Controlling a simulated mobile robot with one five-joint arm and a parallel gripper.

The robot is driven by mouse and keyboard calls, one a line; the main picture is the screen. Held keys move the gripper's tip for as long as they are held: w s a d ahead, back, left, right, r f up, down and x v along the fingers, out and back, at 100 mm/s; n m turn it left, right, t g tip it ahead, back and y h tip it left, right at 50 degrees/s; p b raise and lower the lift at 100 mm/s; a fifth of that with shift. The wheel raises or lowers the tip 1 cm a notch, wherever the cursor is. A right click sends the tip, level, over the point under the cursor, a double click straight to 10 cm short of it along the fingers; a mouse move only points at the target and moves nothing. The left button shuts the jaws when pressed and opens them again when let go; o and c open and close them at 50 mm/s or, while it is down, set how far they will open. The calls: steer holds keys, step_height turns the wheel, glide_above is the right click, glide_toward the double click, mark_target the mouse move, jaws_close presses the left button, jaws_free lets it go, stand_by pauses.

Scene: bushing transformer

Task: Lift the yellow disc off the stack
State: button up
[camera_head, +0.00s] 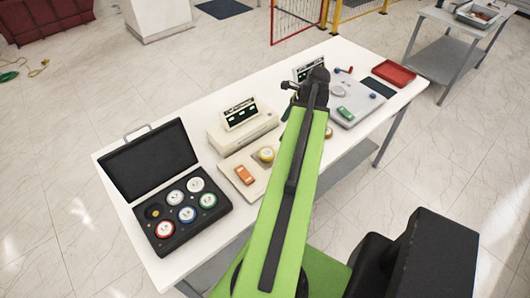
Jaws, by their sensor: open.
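A yellow disc with a pale top (266,154) sits on the beige plate of a bench instrument (232,163) near the table's middle. It looks slightly raised, but what lies under it is too small to tell. Another yellowish round piece (329,132) shows at the right edge of my green arm, mostly hidden by it. My gripper (290,88) is at the black far end of my arm, above the back of the table, beyond and to the right of the yellow disc. It is open and apart from the disc. Its fingertips are hard to make out.
An orange block (244,175) lies left of the disc. A display box (240,115) stands behind. An open black case (185,235) holds several coloured discs at left. A grey instrument (350,103) with a green block and a red tray (394,73) are at right.

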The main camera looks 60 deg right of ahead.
steer(key=b, duration=1)
glide_above(268, 153)
steer(key=s+d, duration=0.1)
steer(key=s, duration=0.1)
step_height(268, 153, down, 11)
steer(key=shift+d+r, duration=0.15)
steer(key=shift+w+f, duration=0.1)
steer(key=shift+f, duration=0.15)
steer(key=b+x, duration=0.5)
steer(key=shift+f, duration=0.15)
steer(key=shift+r, duration=0.2)
steer(key=c, duration=1.8)
